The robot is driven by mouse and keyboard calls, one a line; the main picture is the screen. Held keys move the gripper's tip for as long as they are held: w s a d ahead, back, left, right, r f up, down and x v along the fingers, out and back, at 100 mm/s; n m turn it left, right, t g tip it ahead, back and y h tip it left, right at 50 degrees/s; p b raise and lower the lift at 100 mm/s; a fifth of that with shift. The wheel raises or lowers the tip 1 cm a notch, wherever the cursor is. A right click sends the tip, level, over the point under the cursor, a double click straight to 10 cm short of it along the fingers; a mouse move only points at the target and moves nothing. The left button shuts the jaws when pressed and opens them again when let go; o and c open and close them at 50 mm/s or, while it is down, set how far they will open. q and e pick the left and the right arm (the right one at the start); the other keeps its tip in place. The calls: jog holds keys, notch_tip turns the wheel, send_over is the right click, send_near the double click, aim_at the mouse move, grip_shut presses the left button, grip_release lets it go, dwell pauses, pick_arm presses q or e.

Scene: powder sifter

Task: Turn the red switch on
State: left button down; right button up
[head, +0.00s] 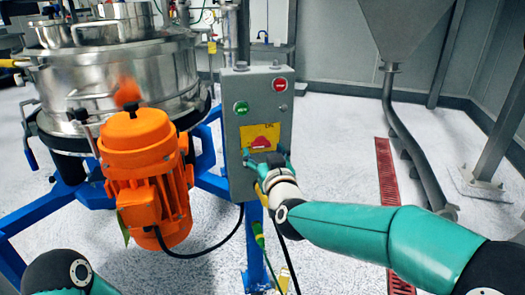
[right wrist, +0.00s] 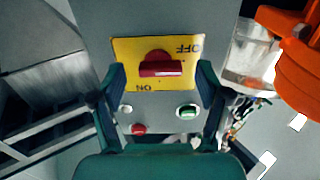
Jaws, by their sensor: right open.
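The red switch (head: 262,143) sits on a yellow plate on the front of a grey control box (head: 282,98). In the right wrist view the red switch (right wrist: 160,66) has its bar lying level across the picture. The upside-down OFF label is at the plate's upper right and ON is below the switch. My right gripper (head: 268,160) is at the lower part of the plate in the head view. In the right wrist view my right gripper (right wrist: 160,72) is open, one finger on each side of the plate, with the switch between them. My left gripper is out of view.
A green button (head: 241,107) and a red button (head: 280,84) are on the box above the switch. An orange motor (head: 145,165) stands close on the left, beside a steel sifter (head: 115,75). A black cable hangs below the box.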

jog(key=shift+x, duration=0.8)
jog(key=c, duration=1.2)
jog(key=shift+o, duration=0.2)
